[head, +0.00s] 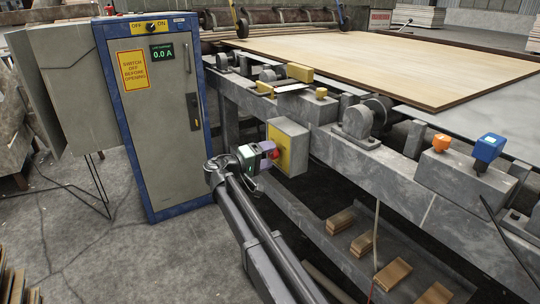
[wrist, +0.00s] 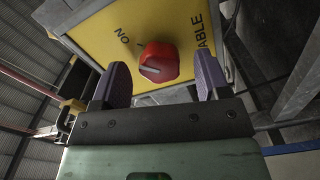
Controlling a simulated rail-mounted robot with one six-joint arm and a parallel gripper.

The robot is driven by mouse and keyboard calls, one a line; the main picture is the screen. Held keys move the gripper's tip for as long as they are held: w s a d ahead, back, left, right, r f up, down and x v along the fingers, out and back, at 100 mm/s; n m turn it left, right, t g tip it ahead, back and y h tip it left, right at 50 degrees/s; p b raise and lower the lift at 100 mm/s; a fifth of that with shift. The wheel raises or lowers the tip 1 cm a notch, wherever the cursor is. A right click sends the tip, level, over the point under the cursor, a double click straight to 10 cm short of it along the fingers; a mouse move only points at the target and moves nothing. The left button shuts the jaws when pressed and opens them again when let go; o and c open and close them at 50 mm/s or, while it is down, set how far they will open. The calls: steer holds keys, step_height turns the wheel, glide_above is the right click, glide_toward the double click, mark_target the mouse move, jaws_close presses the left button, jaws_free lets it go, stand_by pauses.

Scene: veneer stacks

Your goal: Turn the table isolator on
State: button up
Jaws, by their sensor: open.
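The table isolator (head: 288,147) is a grey box with a yellow face on the side of the table frame. Its red knob (wrist: 159,62) shows in the wrist view, with a grey bar lying nearly level across it. My gripper (wrist: 161,78) is open, with a purple finger on each side of the knob and a gap to both. In the head view, my gripper (head: 267,152) is close against the yellow face; contact is unclear.
A grey and blue cabinet (head: 160,120) stands at the left, with an OFF/ON switch (head: 150,27) and a display (head: 162,52) reading 0.0 A. A large veneer sheet (head: 400,62) lies on the table.

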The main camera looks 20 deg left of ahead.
steer(key=v, duration=0.9)
steer(key=shift+s+a, duration=0.2)
steer(key=shift+s, duration=0.05)
steer(key=s+d+f+n+g+y, duration=0.1)
steer(key=s+d+f+g+y, duration=0.15)
steer(key=d+f, duration=0.2)
steer(key=s+d+r+m+g+y+p, duration=0.1)
steer(key=s+d+r+g+y+p, duration=0.2)
steer(key=d+p, duration=0.7)
steer(key=s+d+r+m+g+y+p, duration=0.1)
steer(key=s+d+r+g+p, duration=0.3)
steer(key=d+p, duration=0.6)
steer(key=s+d+r+m+g+y+p, duration=0.2)
steer(key=s+d+r+m+p, duration=0.1)
steer(key=d+r+p, duration=0.9)
steer(key=s+d+r+m+g+y+p, duration=0.2)
steer(key=s+d+r+p, duration=0.3)
steer(key=d+r+p, duration=0.7)
steer(key=shift+d+r+m+g, duration=0.4)
steer(key=shift+d+m, duration=0.4)
steer(key=shift+d, duration=0.4)
steer(key=shift+s+y, duration=0.1)
steer(key=shift+y, duration=0.15)
